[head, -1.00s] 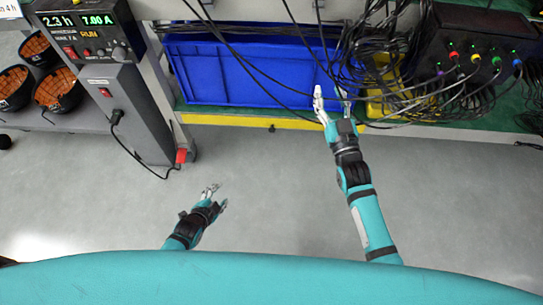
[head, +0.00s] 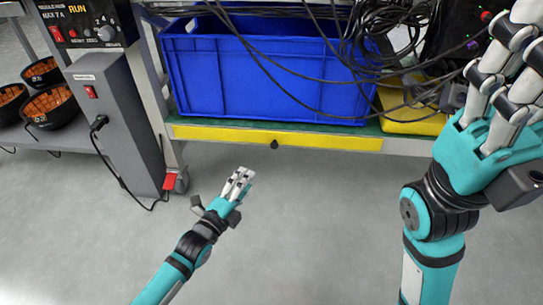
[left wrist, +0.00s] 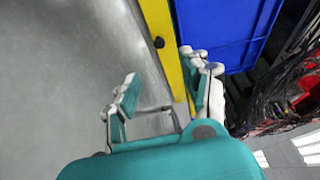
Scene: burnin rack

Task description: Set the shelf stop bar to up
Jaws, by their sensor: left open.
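The yellow stop bar (head: 330,141) runs along the front edge of the lower shelf, below the blue bin, with a dark knob (head: 275,144) on it. In the left wrist view the bar (left wrist: 158,15) and its knob (left wrist: 159,42) show beyond my fingers. My left gripper (head: 238,185) is open and empty, over the floor in front of the bar and apart from it in the head view. In the left wrist view its fingers (left wrist: 162,82) are spread. My right gripper (head: 505,75) is raised large at the right, its fingertips partly cut off.
The blue bin (head: 265,75) stands on the shelf behind the bar. Black cables (head: 365,30) hang across it, and a yellow object (head: 405,110) lies to its right. A grey power unit (head: 120,125) with a cord stands left. The floor (head: 310,220) in front is clear.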

